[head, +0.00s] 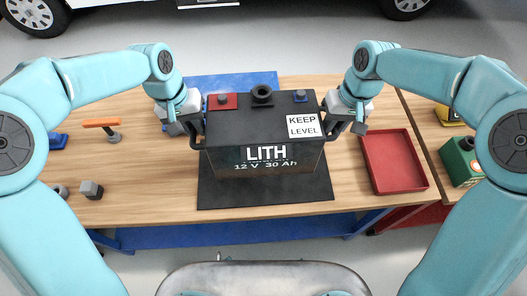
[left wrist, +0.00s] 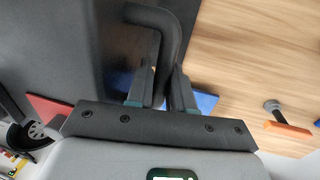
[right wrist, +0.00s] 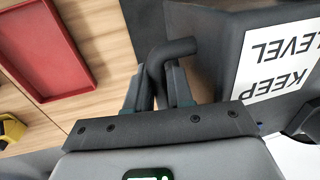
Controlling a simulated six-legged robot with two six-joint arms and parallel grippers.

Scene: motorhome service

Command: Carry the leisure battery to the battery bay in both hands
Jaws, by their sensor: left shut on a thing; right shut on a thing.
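The leisure battery (head: 262,128) is a dark box marked LITH 12 V 30 Ah, with a KEEP LEVEL label (head: 303,126) on top. It looks level, over a black mat (head: 265,195) on the wooden table; I cannot tell whether it touches the mat. My left gripper (head: 196,138) is shut on the battery's left handle, a black bar that shows in the left wrist view (left wrist: 155,18). My right gripper (head: 331,128) is shut on the right handle, which shows in the right wrist view (right wrist: 176,49). I cannot make out the battery bay.
A red tray (head: 394,160) lies right of the battery. An orange-handled tool (head: 102,124) and a grey block (head: 91,189) lie to the left. A blue mat (head: 230,83) is behind. A green and black item (head: 462,163) sits far right. A white vehicle stands beyond the table.

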